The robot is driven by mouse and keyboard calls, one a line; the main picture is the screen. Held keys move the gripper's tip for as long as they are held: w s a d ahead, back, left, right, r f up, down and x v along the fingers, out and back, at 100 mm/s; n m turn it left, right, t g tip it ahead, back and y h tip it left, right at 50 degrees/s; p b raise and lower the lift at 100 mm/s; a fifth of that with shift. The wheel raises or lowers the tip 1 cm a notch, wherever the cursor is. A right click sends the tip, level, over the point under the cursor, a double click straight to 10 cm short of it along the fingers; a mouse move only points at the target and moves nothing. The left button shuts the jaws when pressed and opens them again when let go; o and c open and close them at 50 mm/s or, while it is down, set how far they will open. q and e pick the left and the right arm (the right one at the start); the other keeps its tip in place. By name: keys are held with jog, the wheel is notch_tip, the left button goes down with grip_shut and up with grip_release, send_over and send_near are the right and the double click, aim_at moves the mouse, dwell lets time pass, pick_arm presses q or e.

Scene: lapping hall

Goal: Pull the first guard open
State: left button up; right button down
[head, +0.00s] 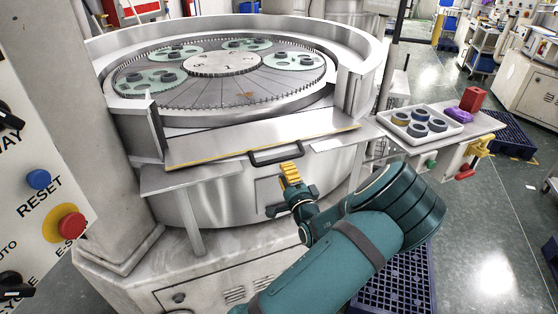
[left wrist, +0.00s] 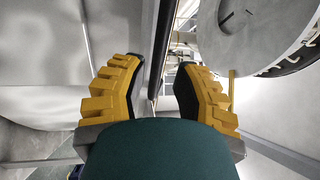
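The guard (head: 225,145) is a flat silver panel with a yellow front edge, at the front gap of the round machine's rim. A black bar handle (head: 275,154) is on its front side. My left gripper (head: 291,170), with yellow fingers, is just below and beside the handle's right part in the head view. In the left wrist view the two fingers of my left gripper (left wrist: 155,75) stand apart, with a dark bar, seemingly the handle (left wrist: 162,45), between them. Neither finger clearly touches it. My right gripper is out of view.
Behind the guard is a lapping plate (head: 222,64) with green carriers. A white tray (head: 425,123) of rings stands on a side table at right, by a red block (head: 474,98). A control panel (head: 35,150) with an emergency stop is close at left. Blue floor mats lie at right.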

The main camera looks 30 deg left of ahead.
aim_at(279, 160)
pick_arm(q)
jog(key=x, duration=0.5)
jog(key=shift+w+a, duration=0.2)
jog(key=shift+a, duration=0.1)
jog(key=shift+o, duration=0.4)
grip_shut()
